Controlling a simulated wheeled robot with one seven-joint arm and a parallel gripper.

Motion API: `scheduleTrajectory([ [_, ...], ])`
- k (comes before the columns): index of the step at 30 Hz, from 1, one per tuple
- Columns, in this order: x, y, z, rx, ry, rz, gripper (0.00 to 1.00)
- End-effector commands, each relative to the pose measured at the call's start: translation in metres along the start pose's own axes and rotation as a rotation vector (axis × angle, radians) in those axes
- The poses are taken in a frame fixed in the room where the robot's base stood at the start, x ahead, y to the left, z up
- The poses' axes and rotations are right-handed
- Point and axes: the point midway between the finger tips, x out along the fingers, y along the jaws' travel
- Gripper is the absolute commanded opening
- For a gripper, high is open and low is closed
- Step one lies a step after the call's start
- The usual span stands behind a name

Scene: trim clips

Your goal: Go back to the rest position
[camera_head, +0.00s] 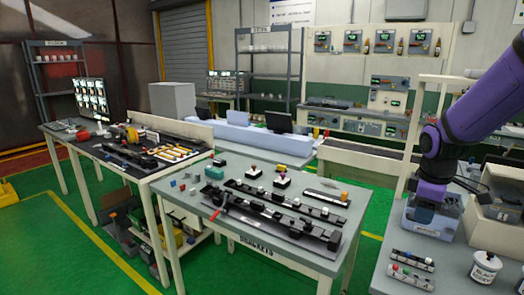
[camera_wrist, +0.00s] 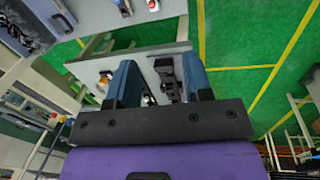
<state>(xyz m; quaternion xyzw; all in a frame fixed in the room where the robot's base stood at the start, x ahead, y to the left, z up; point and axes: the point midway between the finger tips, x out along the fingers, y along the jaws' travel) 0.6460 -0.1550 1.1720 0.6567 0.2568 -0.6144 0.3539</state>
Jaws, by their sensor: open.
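My gripper (camera_head: 424,212) hangs at the end of my purple arm on the right side of the head view, in front of or over a blue-grey bin (camera_head: 432,222). I cannot tell its exact height above the bin. In the wrist view my gripper (camera_wrist: 160,78) shows two blue fingers spread apart. Nothing is held between them; a grey table with small dark parts shows in the gap, farther away.
A white labelled tub (camera_head: 484,268) and a rack of small parts (camera_head: 411,262) stand in front of the bin. The brackets table (camera_head: 255,235) stands left, with dark rails on top. Green floor (camera_head: 90,250) lies open at far left.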

Motion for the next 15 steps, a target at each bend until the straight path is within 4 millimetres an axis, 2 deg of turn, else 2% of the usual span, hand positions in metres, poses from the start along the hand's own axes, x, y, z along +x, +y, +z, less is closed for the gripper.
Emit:
scheduleTrajectory([
  [1,-0.016,-0.009,0.0,0.038,0.007,0.02,0.46],
  [6,-0.06,-0.038,0.005,0.195,0.038,0.07,0.46],
  [15,-0.122,-0.097,0.022,0.472,0.137,0.12,0.46],
])
